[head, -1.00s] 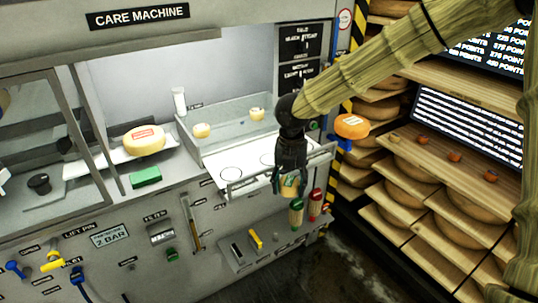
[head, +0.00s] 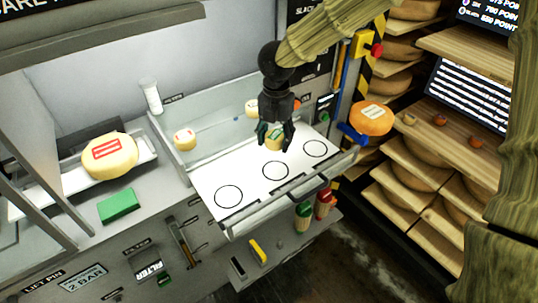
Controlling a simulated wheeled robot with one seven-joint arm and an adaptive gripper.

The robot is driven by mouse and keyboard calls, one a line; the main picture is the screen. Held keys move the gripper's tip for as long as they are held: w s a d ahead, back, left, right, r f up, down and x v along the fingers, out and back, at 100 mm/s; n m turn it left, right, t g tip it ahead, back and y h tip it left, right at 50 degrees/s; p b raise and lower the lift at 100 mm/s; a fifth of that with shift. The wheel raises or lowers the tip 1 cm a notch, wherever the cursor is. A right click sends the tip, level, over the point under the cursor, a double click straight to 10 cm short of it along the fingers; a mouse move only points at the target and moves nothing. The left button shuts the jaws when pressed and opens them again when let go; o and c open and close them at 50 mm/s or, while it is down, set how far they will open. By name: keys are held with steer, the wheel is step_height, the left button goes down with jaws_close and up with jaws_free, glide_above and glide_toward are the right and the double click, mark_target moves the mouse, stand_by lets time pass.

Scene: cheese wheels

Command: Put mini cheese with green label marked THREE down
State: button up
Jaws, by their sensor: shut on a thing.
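My gripper (head: 275,138) is shut on a small yellow cheese with a green label (head: 273,143), over the white tray (head: 222,172). The fingers partly hide the cheese, and any number on its label is too small to read. The tray has three black circle outlines in a diagonal row: a front-left circle (head: 229,196), a middle circle (head: 275,170) and a right circle (head: 315,148). In the picture the held cheese appears behind the middle circle. I cannot tell whether it touches the tray.
Small cheeses stand at the tray's back left (head: 184,139) and back (head: 252,108). A larger red-labelled cheese (head: 110,156) lies left, near a green block (head: 119,206). An orange cheese (head: 371,118) sits on a blue holder at right. The circles look empty.

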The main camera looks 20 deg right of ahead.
mark_target(275, 170)
steer(key=shift+f, duration=0.35)
steer(key=s+f, duration=0.1)
steer(key=s+f+p, duration=0.1)
steer(key=shift+s+f+p, duration=0.15)
steer(key=shift+f+p, duration=0.15)
steer(key=shift+f, duration=0.05)
steer(key=shift+s, duration=0.4)
steer(key=f, duration=0.1)
steer(key=w+f+p, duration=0.1)
steer(key=f, duration=0.1)
steer(key=w+f, duration=0.1)
steer(key=f, duration=0.1)
steer(key=shift+w, duration=0.2)
steer(key=shift+s+f, duration=0.1)
steer(key=shift+f, duration=0.1)
steer(key=shift+s, duration=0.5)
steer(key=shift+w+f, duration=0.15)
steer(key=shift+w, duration=0.05)
steer(key=o, duration=1.1)
steer(key=shift+w, duration=0.15)
steer(key=shift+s, duration=0.2)
steer(key=shift+w, duration=0.15)
